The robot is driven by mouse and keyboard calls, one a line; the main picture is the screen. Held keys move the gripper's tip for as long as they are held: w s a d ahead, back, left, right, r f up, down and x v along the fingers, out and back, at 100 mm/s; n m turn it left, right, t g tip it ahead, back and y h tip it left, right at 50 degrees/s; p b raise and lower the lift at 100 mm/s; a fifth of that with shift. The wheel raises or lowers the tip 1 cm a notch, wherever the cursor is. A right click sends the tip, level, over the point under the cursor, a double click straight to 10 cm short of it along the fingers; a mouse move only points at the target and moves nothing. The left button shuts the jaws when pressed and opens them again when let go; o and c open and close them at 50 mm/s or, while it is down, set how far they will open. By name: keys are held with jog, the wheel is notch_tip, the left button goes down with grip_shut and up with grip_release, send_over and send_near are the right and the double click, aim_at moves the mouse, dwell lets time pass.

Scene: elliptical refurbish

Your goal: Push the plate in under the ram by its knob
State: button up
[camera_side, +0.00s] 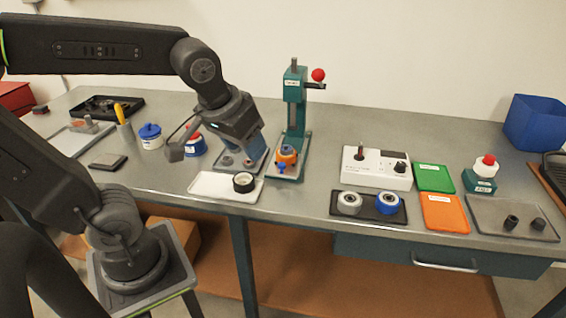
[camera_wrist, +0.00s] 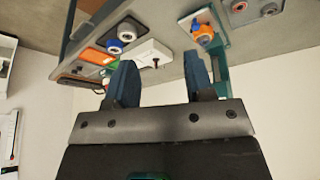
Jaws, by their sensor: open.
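The teal press (camera_side: 295,103) stands at mid-bench with its ram column upright and a red ball on its lever. At its foot, an orange part with a dark ring (camera_side: 287,154) sits on the plate, and the blue knob (camera_side: 281,168) projects toward the front. The wrist view, seen inverted, shows the orange part (camera_wrist: 204,36) and the blue knob (camera_wrist: 195,22) beyond my right-hand finger. My gripper (camera_wrist: 160,60) is open with nothing between its fingers. In the side view my gripper (camera_side: 242,135) is left of the press, above the bench; its fingertips are hard to make out.
A grey tray with rings (camera_side: 228,160) lies under my gripper. A white tray (camera_side: 212,187) with a black ring is in front. Right of the press are a white control box (camera_side: 377,168) and a dark tray (camera_side: 340,212) with two rollers. Bench before the press is clear.

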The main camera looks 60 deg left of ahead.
jog(key=w+a+f+n+g+y, duration=0.2)
jog(key=w+a+n, duration=0.2)
jog(key=w+n, duration=0.3)
jog(key=n+y, duration=0.1)
jog(key=n, duration=0.2)
send_near(282, 165)
jog(key=shift+g, duration=0.5)
jog(key=x, duration=0.6)
jog(key=w+x, duration=0.1)
jog(key=x, duration=0.2)
jog(key=shift+r, duration=0.1)
grip_shut()
